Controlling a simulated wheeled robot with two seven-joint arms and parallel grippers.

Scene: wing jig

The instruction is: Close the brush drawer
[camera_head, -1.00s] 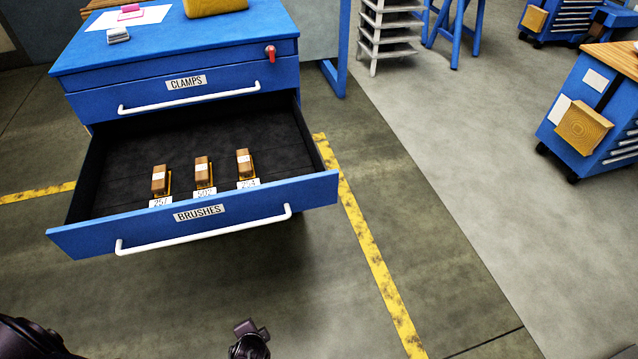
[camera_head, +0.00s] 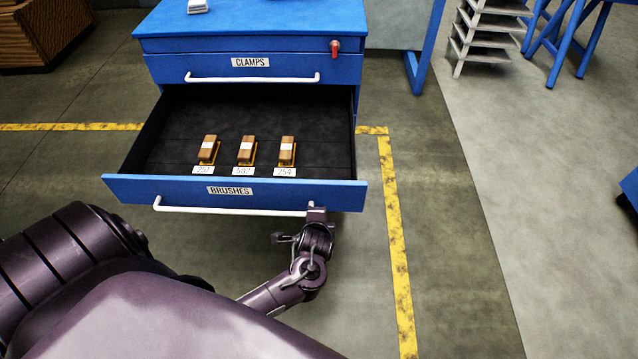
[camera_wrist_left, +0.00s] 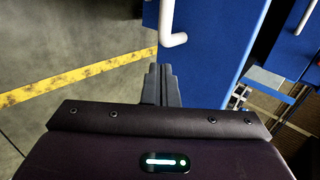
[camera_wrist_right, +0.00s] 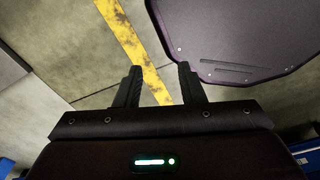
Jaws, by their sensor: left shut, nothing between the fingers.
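The blue brush drawer (camera_head: 180,188), labelled BRUSHES, stands pulled out of the blue cabinet (camera_head: 160,70). Its white bar handle (camera_head: 230,210) runs along the front. Several brushes (camera_head: 246,150) with number cards lie in its dark interior. My left gripper (camera_head: 317,211) is at the right end of the handle, at the drawer front. In the left wrist view its fingers (camera_wrist_left: 160,72) are together and empty, close to the blue front (camera_wrist_left: 205,60) and the handle end (camera_wrist_left: 174,38); contact is unclear. My right gripper (camera_wrist_right: 160,68) is open and empty above the floor.
The CLAMPS drawer (camera_head: 215,68) above is shut, with a red key or knob (camera_head: 335,46) at its right. Yellow floor tape (camera_head: 392,230) runs beside the cabinet. A wooden crate (camera_head: 40,35) stands back left.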

